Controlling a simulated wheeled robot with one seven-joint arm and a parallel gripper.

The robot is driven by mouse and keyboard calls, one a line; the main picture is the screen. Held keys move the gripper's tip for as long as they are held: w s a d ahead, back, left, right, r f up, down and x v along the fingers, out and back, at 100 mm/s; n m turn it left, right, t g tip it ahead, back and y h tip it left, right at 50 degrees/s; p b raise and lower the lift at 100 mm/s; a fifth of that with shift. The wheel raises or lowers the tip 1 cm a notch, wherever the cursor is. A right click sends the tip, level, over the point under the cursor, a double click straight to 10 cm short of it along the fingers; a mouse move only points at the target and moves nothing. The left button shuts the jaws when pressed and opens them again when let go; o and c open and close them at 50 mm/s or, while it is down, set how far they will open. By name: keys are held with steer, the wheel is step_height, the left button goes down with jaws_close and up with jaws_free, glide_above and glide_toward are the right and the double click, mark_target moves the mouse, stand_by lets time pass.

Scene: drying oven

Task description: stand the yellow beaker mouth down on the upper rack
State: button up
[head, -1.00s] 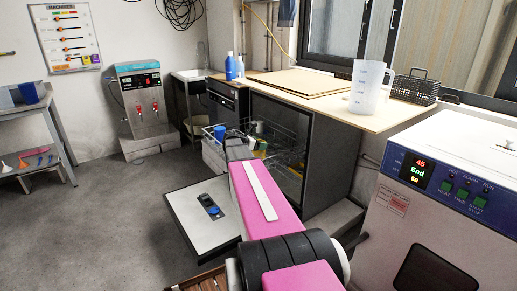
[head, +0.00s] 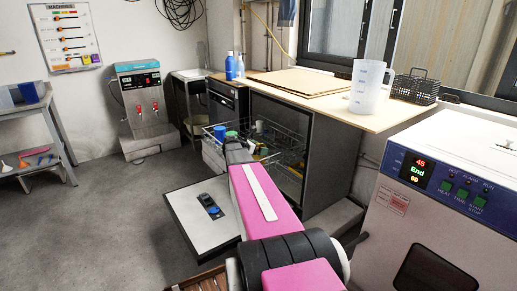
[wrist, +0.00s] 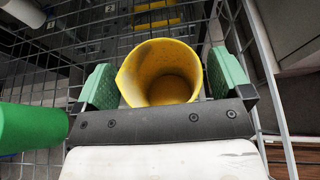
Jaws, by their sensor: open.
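The yellow beaker (wrist: 160,72) is in the middle of the wrist view, with its open mouth towards the camera and its hollow inside visible. My gripper (wrist: 162,82) has its green fingers spread, one on each side of the beaker. A narrow gap shows on each side, so the beaker is between the fingers but not clamped. A wire rack (wrist: 75,42) lies around and beyond it; it also shows in the head view (head: 292,143), in front of the dark cabinet. My arm hides much of the gripper there.
A green object (wrist: 30,128) is close to the left finger. A white object (wrist: 24,12) lies at upper left. In the head view a blue cup (head: 219,132) stands in the rack. A counter (head: 335,91) with a clear jug (head: 369,88) is above the cabinet.

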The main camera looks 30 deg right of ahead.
steer(key=v, duration=1)
steer(key=shift+s+a+f, duration=0.2)
steer(key=shift+a, duration=0.2)
